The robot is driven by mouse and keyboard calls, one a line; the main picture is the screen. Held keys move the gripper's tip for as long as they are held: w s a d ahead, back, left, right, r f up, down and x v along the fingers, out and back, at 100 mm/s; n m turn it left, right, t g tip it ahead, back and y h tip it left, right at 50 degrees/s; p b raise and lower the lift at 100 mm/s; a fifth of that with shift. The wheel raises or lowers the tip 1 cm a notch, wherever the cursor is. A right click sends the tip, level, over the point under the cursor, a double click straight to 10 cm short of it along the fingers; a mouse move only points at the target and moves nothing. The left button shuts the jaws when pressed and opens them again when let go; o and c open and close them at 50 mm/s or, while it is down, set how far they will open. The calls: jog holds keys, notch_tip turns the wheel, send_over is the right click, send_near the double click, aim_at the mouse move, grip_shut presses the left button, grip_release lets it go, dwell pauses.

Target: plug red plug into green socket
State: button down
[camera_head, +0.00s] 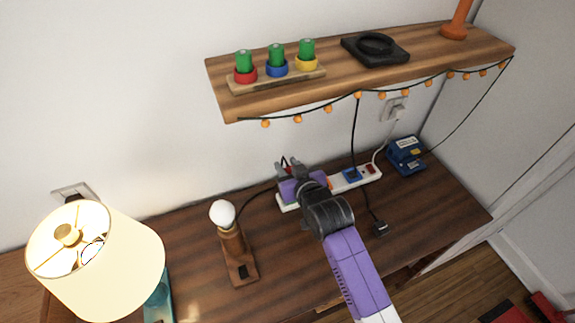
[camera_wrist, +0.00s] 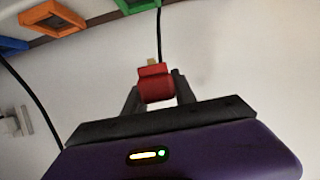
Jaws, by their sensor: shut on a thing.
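The red plug (camera_wrist: 155,84) is held between the two dark fingers of my gripper (camera_wrist: 157,94) in the wrist view. Its tan tip points up in that picture, toward the strip and apart from it. The green socket (camera_wrist: 136,4) shows only in part at the top edge of the wrist view. In the head view my gripper (camera_head: 290,166) is over the left part of the white power strip (camera_head: 340,184). It hides the green socket there, and the red plug cannot be made out clearly.
The strip also has an orange socket (camera_wrist: 52,18) and a blue socket (camera_wrist: 12,45). A bulb lamp (camera_head: 232,245) and a shaded lamp (camera_head: 95,260) stand left. A blue box (camera_head: 406,155) is right. A black plug (camera_head: 381,228) lies on the desk. A shelf (camera_head: 420,55) overhangs behind.

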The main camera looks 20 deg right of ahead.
jog(key=shift+f+b, duration=2.05)
jog(key=shift+f, duration=0.85)
jog(key=shift+f+b, duration=0.7)
jog(key=shift+f, duration=0.5)
jog(key=c, duration=0.9)
grip_release()
jog(key=shift+r, duration=0.1)
jog(key=v, duration=0.7)
jog(key=shift+s+r, duration=0.15)
jog(key=shift+s, duration=0.2)
